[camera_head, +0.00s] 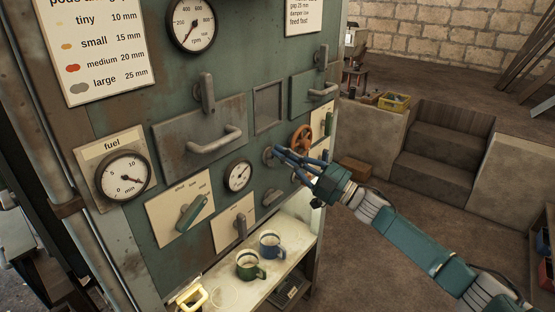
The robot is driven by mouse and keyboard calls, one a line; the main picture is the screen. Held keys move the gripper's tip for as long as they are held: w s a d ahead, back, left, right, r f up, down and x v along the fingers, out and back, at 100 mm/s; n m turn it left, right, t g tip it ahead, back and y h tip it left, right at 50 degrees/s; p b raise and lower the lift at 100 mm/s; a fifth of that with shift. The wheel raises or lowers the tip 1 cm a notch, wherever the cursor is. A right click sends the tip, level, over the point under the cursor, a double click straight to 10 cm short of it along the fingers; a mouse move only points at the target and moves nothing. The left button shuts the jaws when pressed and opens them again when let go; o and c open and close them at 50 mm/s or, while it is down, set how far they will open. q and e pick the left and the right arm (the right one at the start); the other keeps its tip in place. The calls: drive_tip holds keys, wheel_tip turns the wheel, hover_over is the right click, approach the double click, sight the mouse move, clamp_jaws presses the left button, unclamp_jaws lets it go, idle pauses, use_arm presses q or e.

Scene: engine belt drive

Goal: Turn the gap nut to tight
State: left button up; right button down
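My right gripper (285,155) reaches in from the right to the front of the green machine panel. Its blue-grey fingertips are at a small round grey fitting (268,157), which they partly cover. This fitting may be the gap nut, but I read no label on it. I cannot tell whether the fingers touch it or how far apart they are. A small white dial gauge (238,176) is just left of the fitting. An orange handwheel (302,137) is above and behind the fingers. My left gripper is not in view.
A teal lever (192,213) and a grey lever (241,227) sit on cream plates at lower left. A drawer handle (215,141) juts out above. Below, a blue mug (270,244) and green mug (248,265) stand on a shelf. The floor at right is open.

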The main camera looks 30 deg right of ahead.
drive_tip(key=shift+w+d+m+t+h, duration=0.15)
drive_tip(key=shift+m+t+h, duration=0.4)
drive_tip(key=shift+m, duration=0.95)
drive_tip(key=shift+d+f, duration=0.15)
drive_tip(key=shift+d, duration=0.05)
idle(1.2)
